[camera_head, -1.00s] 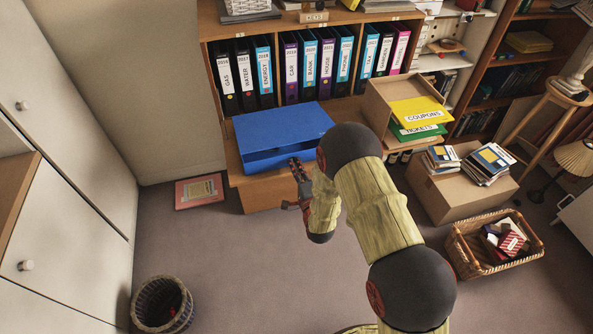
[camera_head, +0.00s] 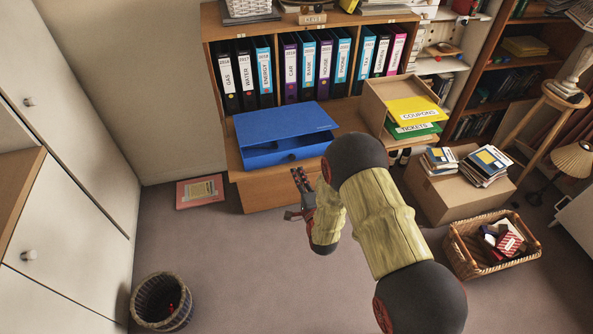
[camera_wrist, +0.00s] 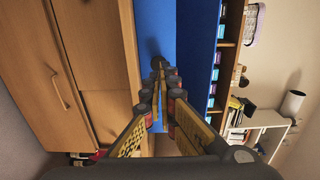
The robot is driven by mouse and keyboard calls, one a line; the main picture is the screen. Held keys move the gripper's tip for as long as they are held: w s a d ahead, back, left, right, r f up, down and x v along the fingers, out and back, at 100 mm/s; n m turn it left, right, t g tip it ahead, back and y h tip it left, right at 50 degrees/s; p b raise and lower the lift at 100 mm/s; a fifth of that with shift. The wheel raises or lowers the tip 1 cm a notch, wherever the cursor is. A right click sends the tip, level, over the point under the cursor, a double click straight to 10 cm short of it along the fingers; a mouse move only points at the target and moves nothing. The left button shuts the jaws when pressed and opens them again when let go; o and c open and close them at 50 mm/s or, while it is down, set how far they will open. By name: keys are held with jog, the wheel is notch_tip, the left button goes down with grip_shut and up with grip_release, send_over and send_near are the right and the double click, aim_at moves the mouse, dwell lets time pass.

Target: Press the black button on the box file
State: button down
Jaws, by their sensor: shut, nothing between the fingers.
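The blue box file (camera_head: 285,120) lies on the wooden ledge below the row of binders. Its black button (camera_head: 292,156) is on the front wall, towards the right. It also shows in the wrist view (camera_wrist: 157,60), just beyond the fingertips. My gripper (camera_head: 299,174) is shut and empty, in front of the box file and a little below the button in the head view. In the wrist view the closed fingertips (camera_wrist: 160,68) point at the button and partly overlap its lower edge. I cannot tell whether they touch; the head view shows a gap.
An open cardboard box (camera_head: 380,95) with folders stands right of the box file. A closed carton (camera_head: 440,195) and a wicker basket (camera_head: 465,262) are on the floor at right. A waste basket (camera_head: 160,302) stands at lower left. The floor before the ledge is mostly clear.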

jog(key=p+v, duration=0.1)
jog(key=v, duration=0.6)
jog(key=shift+s, duration=0.3)
jog(key=shift+d+r, duration=0.1)
dwell(0.6)
jog(key=s+d+f+n+g+h, duration=0.2)
jog(key=s+f+n+g, duration=0.3)
jog(key=f, duration=0.3)
jog(key=s+d+f+n+g+h, duration=0.1)
jog(key=s+d+f+n+g, duration=0.1)
jog(key=s+f+n+g, duration=0.35)
jog(key=s+d+r+n, duration=0.1)
jog(key=s+d+r, duration=0.3)
jog(key=r, duration=1)
jog(key=s+d+r+n+h, duration=0.1)
jog(key=s+d+r, duration=0.4)
jog(key=s+r, duration=0.5)
jog(key=s+d+r+n+g+h, duration=0.1)
jog(key=s+d+r, duration=0.3)
jog(key=r, duration=1.5)
jog(key=s+n, duration=0.1)
jog(key=s, duration=0.3)
jog(key=shift+d+r, duration=0.35)
jog(key=shift+r, duration=0.05)
